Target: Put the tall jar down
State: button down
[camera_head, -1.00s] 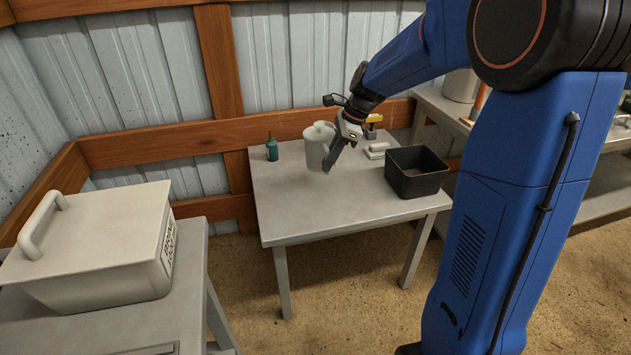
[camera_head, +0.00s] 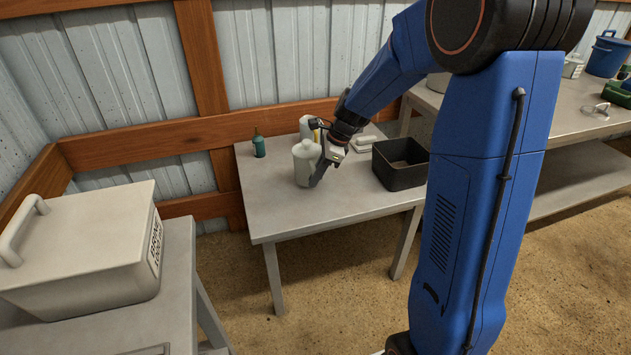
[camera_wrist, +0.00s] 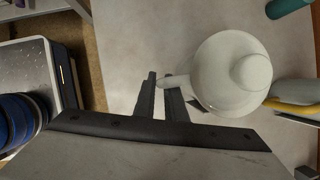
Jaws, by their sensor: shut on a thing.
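The tall jar (camera_head: 306,165) is pale, with a rounded lid and a knob, and stands upright at the middle of the small grey table (camera_head: 290,222). In the wrist view the jar (camera_wrist: 228,85) is seen from above, with its handle between the fingers. My gripper (camera_head: 318,176) is beside the jar on its right and shut on the handle. The fingers (camera_wrist: 161,90) also show in the wrist view. I cannot tell whether the jar's base touches the tabletop or hangs just above it.
A teal bottle (camera_head: 259,147) stands at the table's back left. A white container (camera_head: 306,127) is behind the jar. A black open bin (camera_head: 398,172) is at the right. The table's front and left are clear. A lidded white box (camera_head: 85,250) sits on the nearer left table.

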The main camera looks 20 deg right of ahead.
jog(key=shift+f, duration=0.8)
jog(key=shift+f, duration=0.1)
jog(key=c, duration=1.8)
grip_release()
jog(key=v, duration=1.2)
jog(key=s+r+n+t+h, duration=0.1)
jog(key=s+n, duration=0.6)
jog(key=s, duration=0.4)
jog(key=s+r+n+t+h, duration=0.1)
jog(key=s+n+h, duration=0.1)
jog(key=s+n, duration=0.5)
jog(key=s+r+n+t+h, duration=0.1)
jog(key=s+n, duration=0.6)
jog(key=s, duration=0.8)
jog(key=shift+d+h, duration=0.1)
jog(key=shift+h, duration=0.2)
